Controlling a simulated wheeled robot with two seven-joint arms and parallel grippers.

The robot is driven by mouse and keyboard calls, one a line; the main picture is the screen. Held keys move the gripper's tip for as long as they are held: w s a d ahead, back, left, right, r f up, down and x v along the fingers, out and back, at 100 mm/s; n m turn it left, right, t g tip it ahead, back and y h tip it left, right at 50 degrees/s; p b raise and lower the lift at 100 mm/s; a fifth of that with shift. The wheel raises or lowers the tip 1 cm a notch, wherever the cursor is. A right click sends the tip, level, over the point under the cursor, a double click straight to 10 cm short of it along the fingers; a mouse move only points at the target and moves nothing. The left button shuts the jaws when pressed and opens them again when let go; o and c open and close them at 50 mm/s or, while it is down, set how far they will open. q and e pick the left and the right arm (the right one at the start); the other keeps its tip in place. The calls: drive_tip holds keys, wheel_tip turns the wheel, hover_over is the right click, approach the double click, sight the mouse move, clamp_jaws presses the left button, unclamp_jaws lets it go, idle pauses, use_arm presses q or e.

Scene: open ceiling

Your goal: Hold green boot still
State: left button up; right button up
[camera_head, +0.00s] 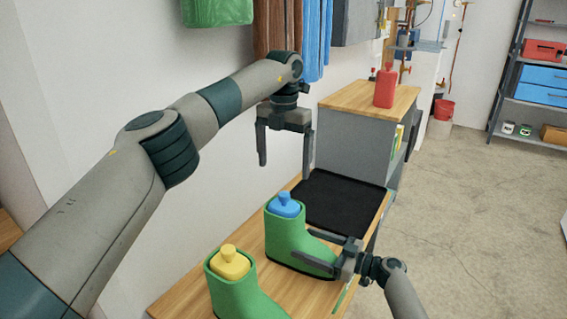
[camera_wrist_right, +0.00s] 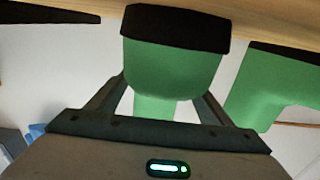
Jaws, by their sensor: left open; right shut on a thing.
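Two green boots stand upright on the wooden bench. The farther green boot (camera_head: 290,237) has a blue stoppered bottle (camera_head: 285,204) in its opening. My right gripper (camera_head: 325,255) is shut on this boot's foot, with a finger along its side. In the right wrist view the held boot (camera_wrist_right: 172,65) fills the space between the fingers, its dark sole at the top. The nearer green boot (camera_head: 238,292) holds a yellow bottle (camera_head: 230,262) and is partly cut off by the frame. My left gripper (camera_head: 285,160) is open and empty, pointing down above and behind the blue-bottle boot.
A black mat (camera_head: 340,203) lies on the bench behind the boots and is bare. A grey cabinet with a wooden top (camera_head: 350,97) stands beyond, bearing a red bottle (camera_head: 385,88). Shelves (camera_head: 508,90) stand at the far right. The floor at right is clear.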

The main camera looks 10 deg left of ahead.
idle(0.3)
drive_tip(key=o, duration=1.5)
drive_tip(key=shift+c, duration=0.2)
drive_tip(key=shift+d, duration=0.1)
drive_tip(key=v, duration=1.2)
drive_tip(key=shift+w, duration=0.1)
